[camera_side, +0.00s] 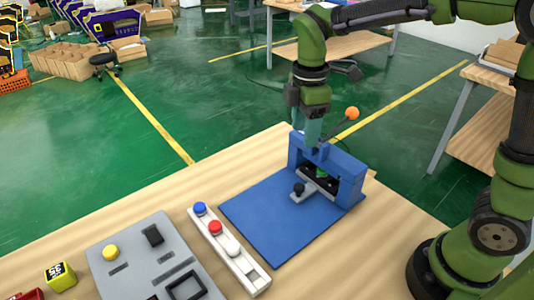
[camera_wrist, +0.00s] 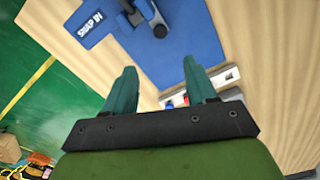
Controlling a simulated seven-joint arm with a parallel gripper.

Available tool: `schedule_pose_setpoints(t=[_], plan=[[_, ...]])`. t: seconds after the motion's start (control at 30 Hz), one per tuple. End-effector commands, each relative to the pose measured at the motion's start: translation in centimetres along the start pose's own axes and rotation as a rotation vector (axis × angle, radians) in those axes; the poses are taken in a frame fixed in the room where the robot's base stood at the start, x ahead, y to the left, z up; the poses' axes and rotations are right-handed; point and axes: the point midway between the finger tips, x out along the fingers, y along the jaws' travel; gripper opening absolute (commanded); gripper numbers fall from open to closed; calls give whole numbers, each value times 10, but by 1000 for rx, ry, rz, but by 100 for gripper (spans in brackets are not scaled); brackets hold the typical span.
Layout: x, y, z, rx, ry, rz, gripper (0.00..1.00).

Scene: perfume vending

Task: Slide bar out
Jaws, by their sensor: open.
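The grey bar (camera_side: 320,182) with a black knob (camera_side: 299,188) lies low at the opening of the blue frame (camera_side: 344,168), its knob end sticking out over the blue plate (camera_side: 268,225). The knob also shows in the wrist view (camera_wrist: 160,31), beyond my fingertips, near the grey bar (camera_wrist: 147,10). My gripper (camera_side: 312,146) points down at the top of the blue frame in the side view; whether it touches cannot be told. In the wrist view my gripper (camera_wrist: 159,64) has its two teal fingers wide apart with nothing between them. The bar's far end is hidden inside the frame.
A lever with an orange ball (camera_side: 352,113) rises behind the frame. A white strip with blue and red buttons (camera_side: 229,248) lies left of the plate. A grey panel (camera_side: 155,262) and a yellow cube (camera_side: 60,277) are further left. The plate's front is clear.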

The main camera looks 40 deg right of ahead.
Motion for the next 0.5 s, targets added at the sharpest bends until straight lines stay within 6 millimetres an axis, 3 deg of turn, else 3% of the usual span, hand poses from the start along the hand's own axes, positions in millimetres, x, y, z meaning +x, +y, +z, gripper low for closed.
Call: schedule_pose_setpoints(t=[0.5], plan=[[106,-1,1,4,-3,-5,57]])
